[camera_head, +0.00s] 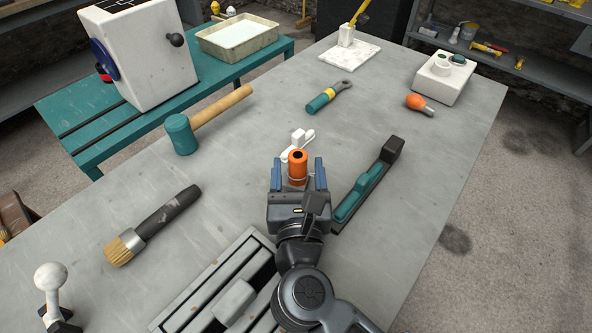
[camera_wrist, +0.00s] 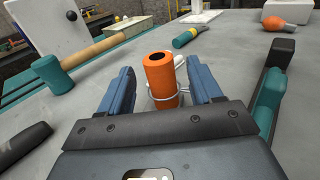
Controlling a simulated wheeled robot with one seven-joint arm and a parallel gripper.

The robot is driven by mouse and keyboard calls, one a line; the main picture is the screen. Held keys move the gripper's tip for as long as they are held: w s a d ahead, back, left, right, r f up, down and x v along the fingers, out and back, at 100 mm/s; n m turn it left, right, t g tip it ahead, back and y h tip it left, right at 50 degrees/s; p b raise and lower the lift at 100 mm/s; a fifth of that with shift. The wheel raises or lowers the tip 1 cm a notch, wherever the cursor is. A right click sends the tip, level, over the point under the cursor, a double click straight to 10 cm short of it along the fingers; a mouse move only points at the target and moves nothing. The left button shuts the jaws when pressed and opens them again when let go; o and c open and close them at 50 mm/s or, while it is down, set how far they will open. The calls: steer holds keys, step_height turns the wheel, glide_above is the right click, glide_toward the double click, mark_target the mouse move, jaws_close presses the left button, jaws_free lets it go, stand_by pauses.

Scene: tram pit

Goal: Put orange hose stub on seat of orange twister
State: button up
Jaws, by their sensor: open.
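The orange hose stub (camera_head: 298,168) is an upright cylinder with a dark hole in its top, on the grey table. A thin pale wire ring surrounds its lower part in the wrist view (camera_wrist: 161,80). My gripper (camera_head: 298,178) is open, with its blue fingers either side of the stub; gaps show on both sides in the wrist view (camera_wrist: 160,88). An orange, bulb-handled tool (camera_head: 418,103), apparently the orange twister, lies at the far right. Beside it, a white block (camera_head: 440,88) has round openings and a dark teal piece on top; it may be the seat.
A black-and-teal long tool (camera_head: 365,185) lies close on the right. A mallet (camera_head: 181,134), brush (camera_head: 150,225) and teal-handled tool (camera_head: 322,101) lie around. Bare table lies between the stub and the block.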

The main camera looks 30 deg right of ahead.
steer(key=shift+c, duration=0.3)
jaws_close()
steer(key=shift+r, duration=0.1)
